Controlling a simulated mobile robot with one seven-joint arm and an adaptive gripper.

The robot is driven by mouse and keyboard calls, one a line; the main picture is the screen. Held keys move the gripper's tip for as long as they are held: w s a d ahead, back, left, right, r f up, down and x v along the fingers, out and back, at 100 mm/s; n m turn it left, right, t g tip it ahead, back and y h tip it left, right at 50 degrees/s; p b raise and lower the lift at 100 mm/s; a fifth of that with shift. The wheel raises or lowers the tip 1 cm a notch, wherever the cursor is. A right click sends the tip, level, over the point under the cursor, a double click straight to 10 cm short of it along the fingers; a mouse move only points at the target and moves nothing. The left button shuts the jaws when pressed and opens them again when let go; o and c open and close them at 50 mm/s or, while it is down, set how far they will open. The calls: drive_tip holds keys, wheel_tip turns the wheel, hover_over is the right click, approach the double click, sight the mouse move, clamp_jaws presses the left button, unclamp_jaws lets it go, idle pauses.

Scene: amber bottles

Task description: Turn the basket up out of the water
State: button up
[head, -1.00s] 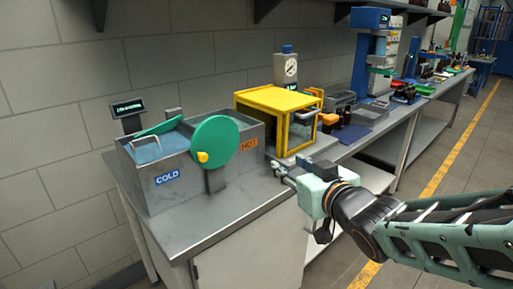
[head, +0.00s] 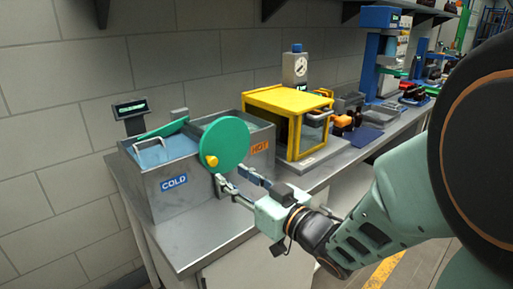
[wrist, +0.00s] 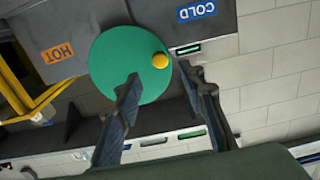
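A grey double tank (head: 200,168) stands on the bench, with a COLD label on its left part and a HOT label on its right part. Pale blue water (head: 165,152) and a thin light handle-like bar, possibly the basket's, show in the COLD side; the rest of the basket is hidden. A green disc (head: 226,141) with a yellow knob (head: 211,161) is upright at the tank's front. My gripper (head: 229,175) is open and empty, just in front of the disc. In the wrist view the knob (wrist: 160,60) appears between the spread fingers, with no clear contact.
A yellow-framed cabinet (head: 290,104) stands right of the tank. A small display (head: 130,107) rises behind the tank's left end. The bench top (head: 205,234) in front of the tank is clear. More equipment lines the bench farther right.

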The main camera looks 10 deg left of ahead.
sight(214, 163)
drive_tip(key=x, duration=0.8)
drive_tip(key=shift+w, duration=0.1)
clamp_jaws()
